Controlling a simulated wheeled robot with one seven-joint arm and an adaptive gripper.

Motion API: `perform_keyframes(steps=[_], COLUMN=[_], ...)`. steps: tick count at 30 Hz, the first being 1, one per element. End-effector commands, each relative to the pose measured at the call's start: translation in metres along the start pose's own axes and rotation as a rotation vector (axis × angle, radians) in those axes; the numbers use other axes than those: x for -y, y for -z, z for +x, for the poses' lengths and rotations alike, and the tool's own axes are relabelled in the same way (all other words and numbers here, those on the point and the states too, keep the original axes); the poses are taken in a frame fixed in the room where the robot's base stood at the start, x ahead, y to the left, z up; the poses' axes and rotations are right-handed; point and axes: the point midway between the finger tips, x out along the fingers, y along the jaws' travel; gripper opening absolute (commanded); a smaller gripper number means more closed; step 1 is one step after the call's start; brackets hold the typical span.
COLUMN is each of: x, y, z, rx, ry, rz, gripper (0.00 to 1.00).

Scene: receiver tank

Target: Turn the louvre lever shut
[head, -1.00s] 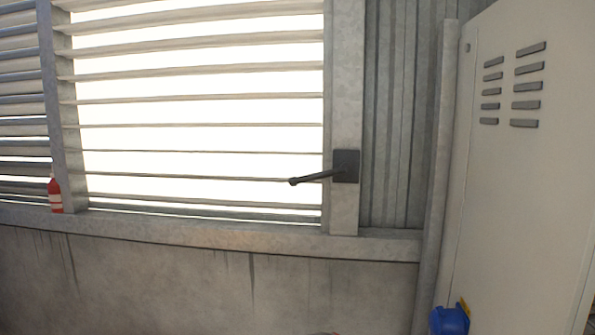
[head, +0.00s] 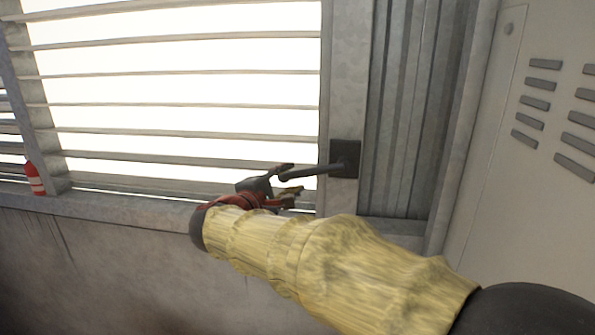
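The louvre lever (head: 312,171) is a dark handle on a square plate (head: 344,158) fixed to the grey post right of the louvre. It points left and slightly down. The louvre slats (head: 180,103) are apart, with bright light between them. My gripper (head: 288,181) is at the lever's free end, its fingers spread above and below the tip. I cannot tell whether they touch it. My yellow-sleeved arm comes in from the lower right and hides part of the sill and wall.
A red bottle (head: 35,178) with pale bands stands on the sill (head: 120,207) at the far left. A pale cabinet with dark vent slots (head: 545,64) stands at the right. Corrugated metal (head: 410,110) fills the wall between post and cabinet.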

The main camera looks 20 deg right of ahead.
Motion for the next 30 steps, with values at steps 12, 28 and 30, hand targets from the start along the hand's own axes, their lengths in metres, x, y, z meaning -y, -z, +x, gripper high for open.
perform_keyframes(steps=[12, 28, 30], x=[-0.001, 0.0, 0.0], y=[-0.001, 0.0, 0.0], z=[0.048, 0.05, 0.05], rx=[0.001, 0.0, 0.0], ry=[0.001, 0.001, 0.001], rz=[0.002, 0.002, 0.002], gripper=[0.35, 0.21, 0.17])
